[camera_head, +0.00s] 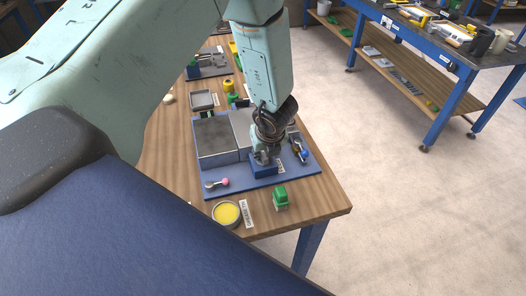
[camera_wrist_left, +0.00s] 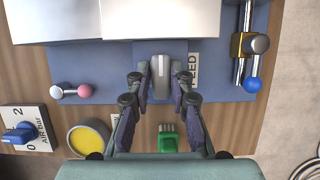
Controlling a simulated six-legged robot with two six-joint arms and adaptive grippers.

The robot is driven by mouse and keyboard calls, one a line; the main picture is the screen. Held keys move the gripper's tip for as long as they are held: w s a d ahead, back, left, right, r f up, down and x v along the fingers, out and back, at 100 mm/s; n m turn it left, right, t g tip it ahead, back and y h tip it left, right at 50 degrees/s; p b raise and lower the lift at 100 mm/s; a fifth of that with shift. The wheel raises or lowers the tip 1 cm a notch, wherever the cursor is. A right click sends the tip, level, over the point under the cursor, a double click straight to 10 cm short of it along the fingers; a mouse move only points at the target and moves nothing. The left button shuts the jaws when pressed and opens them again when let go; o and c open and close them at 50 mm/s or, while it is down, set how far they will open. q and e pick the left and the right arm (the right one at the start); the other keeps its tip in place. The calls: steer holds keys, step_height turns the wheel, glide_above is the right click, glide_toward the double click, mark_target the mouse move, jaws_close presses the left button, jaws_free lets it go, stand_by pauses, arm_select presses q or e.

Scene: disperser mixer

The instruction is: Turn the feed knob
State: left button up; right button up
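The feed knob (camera_wrist_left: 161,78) is a grey upright grip on a blue block (camera_head: 263,171), beside a label reading FEED (camera_wrist_left: 192,68). My left gripper (camera_wrist_left: 161,72) points down at it, with one finger on each side of the knob. A narrow gap seems to show between the fingers and the knob, so the gripper looks partly open and not clamped. In the head view my left gripper (camera_head: 262,156) hides most of the knob. My right gripper is in neither view.
The machine stands on a blue plate (camera_head: 262,186) on a wooden table. A lever with a pink ball (camera_wrist_left: 85,91), a rod with a blue ball (camera_wrist_left: 253,85), a yellow-filled dish (camera_wrist_left: 88,138), a green object (camera_wrist_left: 167,138) and an air-bar valve (camera_wrist_left: 22,131) are nearby.

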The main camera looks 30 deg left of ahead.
arm_select(q)
steer(key=shift+d, duration=0.2)
jaws_close()
steer(key=shift+a, duration=0.1)
